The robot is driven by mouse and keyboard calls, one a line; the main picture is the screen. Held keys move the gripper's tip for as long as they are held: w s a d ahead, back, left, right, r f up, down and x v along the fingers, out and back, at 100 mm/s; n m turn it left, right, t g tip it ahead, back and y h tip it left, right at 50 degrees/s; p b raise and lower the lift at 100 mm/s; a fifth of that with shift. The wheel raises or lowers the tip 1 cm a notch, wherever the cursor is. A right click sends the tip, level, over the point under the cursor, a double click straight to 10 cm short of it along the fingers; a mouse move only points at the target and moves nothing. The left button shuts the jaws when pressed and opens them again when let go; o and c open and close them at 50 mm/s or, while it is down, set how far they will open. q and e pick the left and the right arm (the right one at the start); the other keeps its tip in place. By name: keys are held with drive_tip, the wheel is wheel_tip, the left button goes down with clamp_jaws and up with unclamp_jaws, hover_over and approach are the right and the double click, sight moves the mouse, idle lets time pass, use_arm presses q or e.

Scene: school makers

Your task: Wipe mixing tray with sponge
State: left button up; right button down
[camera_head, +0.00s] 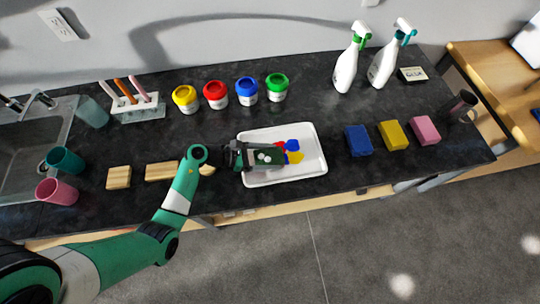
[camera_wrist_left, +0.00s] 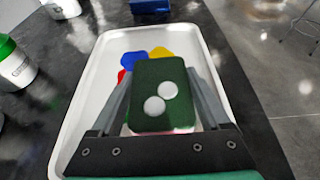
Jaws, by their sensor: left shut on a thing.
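The white mixing tray (camera_head: 313,168) lies on the dark counter and holds blue, yellow and red paint blots (camera_head: 292,151). The blots also show in the left wrist view (camera_wrist_left: 160,53). My left gripper (camera_head: 268,156) is over the tray, shut on a dark green sponge (camera_wrist_left: 163,83) with two white round spots. The sponge is at the near edge of the blots and covers part of them. I cannot tell whether it touches the tray floor. My right gripper is not in view.
Blue (camera_head: 358,140), yellow (camera_head: 394,135) and pink (camera_head: 425,130) sponges lie right of the tray. Several lidded paint jars (camera_head: 246,92) stand behind it, with spray bottles (camera_head: 347,70) at back right. Wooden blocks (camera_head: 119,178) and cups (camera_head: 57,192) are left.

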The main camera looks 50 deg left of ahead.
sight(296, 157)
use_arm(q)
drive_tip(key=shift+f, duration=0.35)
idle(0.8)
drive_tip(key=shift+w+b, duration=0.1)
drive_tip(key=shift+b, duration=0.2)
drive_tip(key=shift+w+d+b, duration=0.3)
drive_tip(key=shift+w+d, duration=0.5)
drive_tip(key=shift+w, duration=0.45)
drive_tip(key=shift+w+d+b, duration=0.35)
drive_tip(key=shift+w+d, duration=0.4)
drive_tip(key=shift+w, duration=0.45)
drive_tip(key=shift+w+d+b, duration=0.3)
drive_tip(key=shift+w+d, duration=0.5)
drive_tip(key=shift+w, duration=0.45)
